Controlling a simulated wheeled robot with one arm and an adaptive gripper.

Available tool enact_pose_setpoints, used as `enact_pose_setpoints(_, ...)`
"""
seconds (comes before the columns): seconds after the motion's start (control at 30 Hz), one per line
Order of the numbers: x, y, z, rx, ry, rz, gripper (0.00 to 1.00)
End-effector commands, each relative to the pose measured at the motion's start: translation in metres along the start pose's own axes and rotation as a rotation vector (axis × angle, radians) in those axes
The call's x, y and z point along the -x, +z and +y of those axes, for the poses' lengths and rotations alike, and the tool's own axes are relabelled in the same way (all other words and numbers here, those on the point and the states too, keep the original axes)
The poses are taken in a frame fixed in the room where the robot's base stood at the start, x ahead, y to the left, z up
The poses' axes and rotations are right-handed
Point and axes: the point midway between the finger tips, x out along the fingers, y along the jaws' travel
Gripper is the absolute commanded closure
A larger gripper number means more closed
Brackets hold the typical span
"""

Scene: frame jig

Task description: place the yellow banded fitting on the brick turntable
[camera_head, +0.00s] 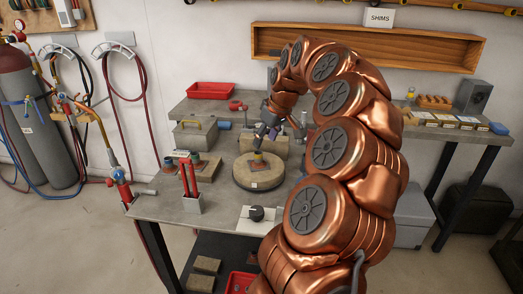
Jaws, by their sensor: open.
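The brick turntable (244,180) is a round, tan-grey disc on the workbench, with a small white label on its front edge. A small fitting with a yellow band (257,159) stands near the middle of its top and looks upright. My gripper (263,138) is just above the fitting, pointing down, with its jaws open. Its dark fingers are small in this view, and I cannot tell whether they touch the fitting's top. My copper-coloured arm reaches in from the right and hides the bench behind it.
A grey toolbox (196,133) and a red tray (210,90) are behind. A white plate with a black knob (256,213) lies in front of the turntable.

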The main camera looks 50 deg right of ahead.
Motion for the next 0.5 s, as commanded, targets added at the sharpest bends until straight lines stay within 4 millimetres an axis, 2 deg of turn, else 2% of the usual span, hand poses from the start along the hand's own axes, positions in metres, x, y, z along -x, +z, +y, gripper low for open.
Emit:
enact_pose_setpoints(0.1,0.018,0.000,0.001,-0.001,0.002,0.003,0.46)
enact_pose_setpoints(0.2,0.027,0.000,0.001,0.000,0.001,0.002,0.46)
enact_pose_setpoints(0.5,0.035,0.001,-0.001,0.001,-0.002,-0.001,0.46)
